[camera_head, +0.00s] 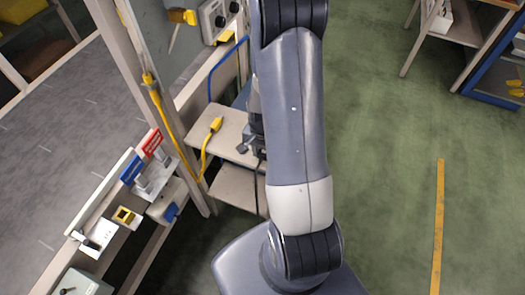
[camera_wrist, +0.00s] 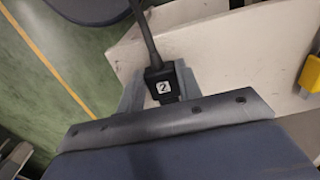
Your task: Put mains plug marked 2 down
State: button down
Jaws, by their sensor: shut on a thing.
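The black mains plug marked 2 (camera_wrist: 162,88) is between the grey fingers of my gripper (camera_wrist: 160,88) in the wrist view. Its white label with a 2 faces the camera, and its black cable (camera_wrist: 147,38) runs up and away. My gripper is shut on it, over or at the edge of a pale shelf (camera_wrist: 215,50). Whether the plug touches the shelf cannot be told. In the head view my arm hides most of the gripper, beside the same shelf (camera_head: 231,139), and the plug cannot be made out.
A yellow plug (camera_head: 216,124) with a yellow cable (camera_head: 203,158) lies on the shelf's left part; it also shows in the wrist view (camera_wrist: 312,74). A lower shelf (camera_head: 238,188) is below. Red (camera_head: 152,143) and blue (camera_head: 132,170) pieces stand on the left bench. Green floor is open at right.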

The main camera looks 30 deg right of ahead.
aim_at(263, 155)
jog(key=shift+f, duration=0.1)
jog(key=shift+f, duration=0.15)
jog(key=c, duration=1)
grip_release()
jog(key=shift+r, duration=0.2)
notch_tip(263, 155, up, 12)
